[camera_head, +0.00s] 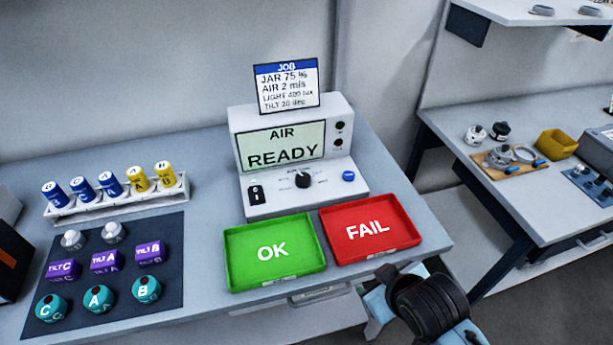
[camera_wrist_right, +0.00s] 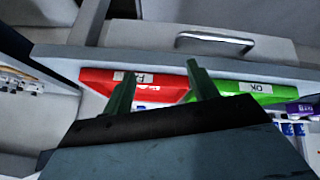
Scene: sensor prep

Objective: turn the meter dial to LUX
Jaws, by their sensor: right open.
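The light-grey meter (camera_head: 235,126) stands at the back of the bench. Its screen (camera_head: 281,146) reads AIR and READY. The black round dial (camera_head: 303,179) sits on the sloping lower panel; the small labels around it are too fine to read. My right gripper (camera_head: 397,276) is at the bench's front edge, in front of the red FAIL tray and well away from the dial. In the right wrist view my right gripper (camera_wrist_right: 160,85) has its two dark green fingers apart with nothing between them. The dial does not show there. My left gripper is not in view.
A green OK tray (camera_head: 236,262) and red FAIL tray (camera_head: 408,232) lie before the meter. A black switch (camera_head: 256,194) and blue button (camera_head: 348,175) flank the dial. A job card (camera_head: 287,85) stands above. Sensors on a dark mat (camera_head: 75,325) and a battery rack (camera_head: 115,208) are left.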

